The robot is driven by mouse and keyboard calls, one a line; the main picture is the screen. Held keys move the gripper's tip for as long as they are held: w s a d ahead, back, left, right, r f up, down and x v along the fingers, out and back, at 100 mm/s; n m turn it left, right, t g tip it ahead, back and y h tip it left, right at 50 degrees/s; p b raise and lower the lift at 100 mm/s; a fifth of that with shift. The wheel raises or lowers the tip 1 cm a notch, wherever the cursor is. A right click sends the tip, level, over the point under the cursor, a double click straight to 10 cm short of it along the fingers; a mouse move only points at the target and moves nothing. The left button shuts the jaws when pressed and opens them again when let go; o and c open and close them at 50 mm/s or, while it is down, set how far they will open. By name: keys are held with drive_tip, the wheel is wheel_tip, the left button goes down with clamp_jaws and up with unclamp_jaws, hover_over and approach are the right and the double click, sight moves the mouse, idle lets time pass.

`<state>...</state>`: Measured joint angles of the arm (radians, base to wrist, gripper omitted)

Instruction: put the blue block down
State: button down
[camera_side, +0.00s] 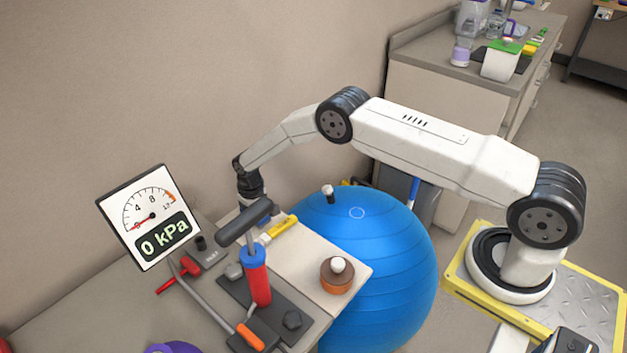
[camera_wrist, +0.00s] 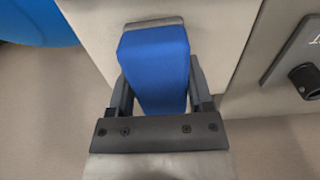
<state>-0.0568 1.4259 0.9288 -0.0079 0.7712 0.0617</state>
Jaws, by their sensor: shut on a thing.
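In the wrist view the blue block (camera_wrist: 155,65) is between the two dark fingers of my gripper (camera_wrist: 158,90), which is shut on it. A pale board or bench top lies beyond the block, with a grey edge of something showing at its far end. I cannot tell whether the block touches the surface. In the side view my gripper (camera_side: 250,196) points down behind the pump handle at the left end of the pale board (camera_side: 300,262).
A red and blue pump (camera_side: 256,275) with a dark handle stands in front of my gripper. A gauge (camera_side: 150,217) reading 0 kPa is at left. A large blue ball (camera_side: 385,265) is beside the board. A yellow-handled tool (camera_side: 283,228) and an orange-brown round piece (camera_side: 337,283) lie on the board.

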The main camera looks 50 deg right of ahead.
drive_tip(key=shift+f, duration=0.5)
drive_tip(key=shift+f, duration=0.15)
unclamp_jaws()
wheel_tip(320, 180, up, 12)
drive_tip(key=shift+s, duration=0.1)
idle(0.8)
drive_tip(key=shift+s+r, duration=0.1)
drive_tip(key=shift+r, duration=0.15)
idle(0.4)
